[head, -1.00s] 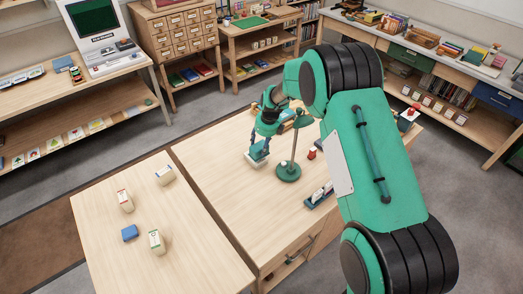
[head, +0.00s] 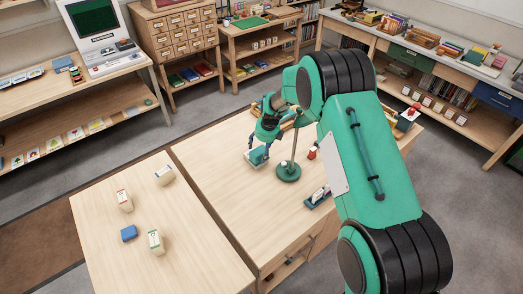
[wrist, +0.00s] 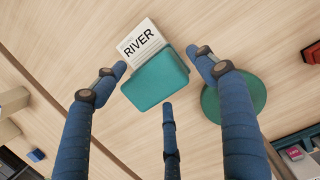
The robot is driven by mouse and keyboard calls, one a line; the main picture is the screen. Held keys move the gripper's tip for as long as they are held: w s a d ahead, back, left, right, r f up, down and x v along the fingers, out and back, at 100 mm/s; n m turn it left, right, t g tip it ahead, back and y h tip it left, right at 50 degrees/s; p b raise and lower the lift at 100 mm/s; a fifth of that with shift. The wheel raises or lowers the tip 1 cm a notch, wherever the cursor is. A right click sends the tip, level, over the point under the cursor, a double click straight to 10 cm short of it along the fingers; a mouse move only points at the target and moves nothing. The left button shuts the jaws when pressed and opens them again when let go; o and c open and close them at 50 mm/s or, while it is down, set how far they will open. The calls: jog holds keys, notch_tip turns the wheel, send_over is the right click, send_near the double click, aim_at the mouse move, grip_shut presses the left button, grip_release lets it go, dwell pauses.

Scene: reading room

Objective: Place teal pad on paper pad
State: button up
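The teal pad (wrist: 157,80) lies over part of the white paper pad (wrist: 140,45), which is printed "RIVER". The paper pad's printed end sticks out beyond the teal pad. In the head view the teal pad (head: 258,156) sits low over the paper pad (head: 254,165) on the middle table. My gripper (wrist: 165,78) is open above the teal pad, its blue fingers spread around it with gaps at the sides. In the head view my gripper (head: 259,148) is just above the pads. How the teal pad's far underside rests is hidden.
A green stand with a round base (head: 288,172) and upright pole is close right of the pads; its base (wrist: 233,97) is beside a finger. A red-topped item (head: 311,153) and a dark tray (head: 320,196) are farther right. The table's left part is clear.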

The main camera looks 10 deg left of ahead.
jog(key=shift+r, duration=0.1)
jog(key=p+v, duration=0.1)
jog(key=v, duration=1.1)
jog(key=shift+w, duration=0.15)
dwell(0.6)
